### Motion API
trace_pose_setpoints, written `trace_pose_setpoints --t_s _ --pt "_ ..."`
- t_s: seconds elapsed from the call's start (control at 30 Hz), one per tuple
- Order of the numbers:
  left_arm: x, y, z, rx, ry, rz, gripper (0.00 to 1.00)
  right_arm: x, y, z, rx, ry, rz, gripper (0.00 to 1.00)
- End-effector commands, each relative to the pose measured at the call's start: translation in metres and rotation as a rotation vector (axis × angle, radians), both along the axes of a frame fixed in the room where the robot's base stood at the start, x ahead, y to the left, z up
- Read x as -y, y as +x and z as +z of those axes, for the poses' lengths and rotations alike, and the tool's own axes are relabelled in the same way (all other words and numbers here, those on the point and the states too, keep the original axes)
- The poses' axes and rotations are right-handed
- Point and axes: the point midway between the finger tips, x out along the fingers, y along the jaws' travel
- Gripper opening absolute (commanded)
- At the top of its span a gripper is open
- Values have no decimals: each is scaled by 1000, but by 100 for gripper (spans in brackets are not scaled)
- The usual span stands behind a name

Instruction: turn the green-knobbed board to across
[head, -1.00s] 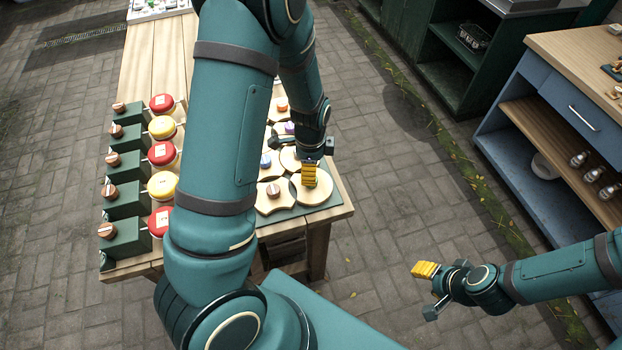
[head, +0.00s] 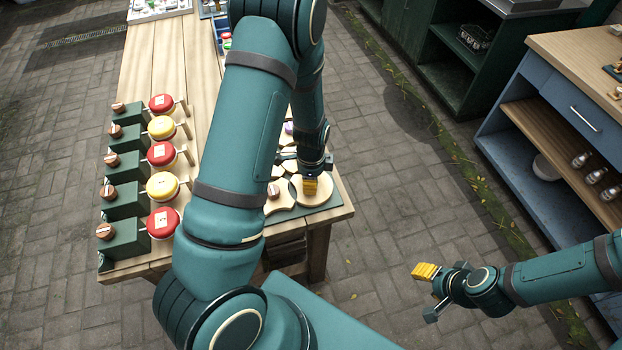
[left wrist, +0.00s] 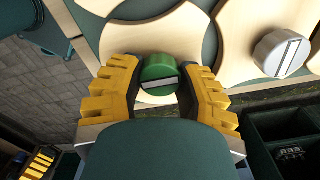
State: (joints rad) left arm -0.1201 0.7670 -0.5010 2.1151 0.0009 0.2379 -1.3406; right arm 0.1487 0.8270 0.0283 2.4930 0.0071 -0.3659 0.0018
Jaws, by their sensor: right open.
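The green knob (left wrist: 158,72) sits between the two yellow fingers of my left gripper (left wrist: 158,80) in the left wrist view. The fingers are on both sides of the knob and very close to it; I cannot tell whether both press on it. A pale slot crosses the knob nearly level in the picture. Its pale wooden board (left wrist: 155,40) lies under it. In the head view my left gripper (head: 310,187) is low over the round board at the table's front right corner, and hides the knob. My right gripper (head: 425,287) is open and empty, away from the table.
A grey knob (left wrist: 282,52) stands on a neighbouring board. Red and yellow round tops (head: 162,186) and green blocks (head: 126,201) line the table's left side. A blue cabinet (head: 540,170) stands at the right. Paving between is clear.

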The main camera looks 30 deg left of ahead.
Motion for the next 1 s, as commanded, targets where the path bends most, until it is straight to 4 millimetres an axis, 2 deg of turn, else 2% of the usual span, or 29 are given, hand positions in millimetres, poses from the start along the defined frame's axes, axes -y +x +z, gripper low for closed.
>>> trace_pose_setpoints --t_s 0.27,0.47,1.0 --pt "0 0 0 0 0 14 0 0 0 0 0 0 0 47" --pt "0 0 0 0 0 88 0 0 0 -2 0 0 0 47" --pt "0 0 0 0 0 555 0 0 0 -7 0 -1 0 47"
